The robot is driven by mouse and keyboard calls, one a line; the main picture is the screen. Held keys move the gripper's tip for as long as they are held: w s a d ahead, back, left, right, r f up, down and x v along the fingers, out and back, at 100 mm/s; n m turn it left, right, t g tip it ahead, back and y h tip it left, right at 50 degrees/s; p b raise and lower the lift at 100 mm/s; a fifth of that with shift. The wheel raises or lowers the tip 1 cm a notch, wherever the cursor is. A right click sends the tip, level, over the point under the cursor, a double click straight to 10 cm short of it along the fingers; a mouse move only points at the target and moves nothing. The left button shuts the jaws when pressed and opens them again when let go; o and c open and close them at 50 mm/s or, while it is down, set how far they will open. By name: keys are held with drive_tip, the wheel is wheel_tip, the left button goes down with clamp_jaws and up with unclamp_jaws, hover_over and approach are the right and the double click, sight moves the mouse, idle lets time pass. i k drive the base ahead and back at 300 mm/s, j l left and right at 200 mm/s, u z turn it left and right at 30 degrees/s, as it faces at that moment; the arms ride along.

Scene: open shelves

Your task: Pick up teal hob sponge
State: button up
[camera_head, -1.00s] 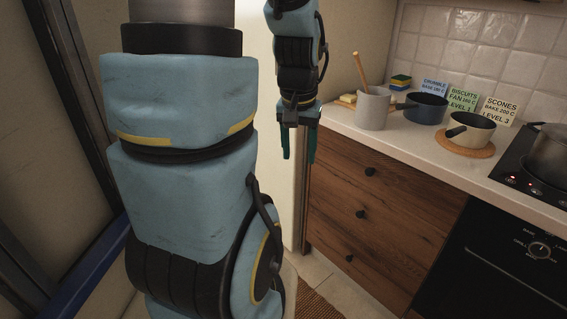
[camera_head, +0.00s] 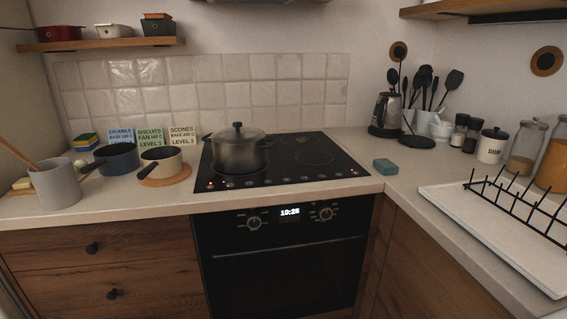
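A small teal sponge (camera_head: 385,167) lies flat on the pale counter, just right of the black hob's front right corner. It stands apart from other objects, with clear counter around it. Another stack of sponges (camera_head: 86,141), with blue, green and yellow layers, stands at the far left near the wall tiles. My gripper and arm are not in view now.
A lidded grey pot (camera_head: 238,152) stands on the hob (camera_head: 306,160). A white tray with a black rack (camera_head: 515,200) is to the right. A kettle (camera_head: 386,113), utensils and jars (camera_head: 492,146) line the back right. Pans and a grey crock (camera_head: 56,186) are left.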

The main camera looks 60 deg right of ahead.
sight(384, 165)
drive_tip(key=z, duration=1.75)
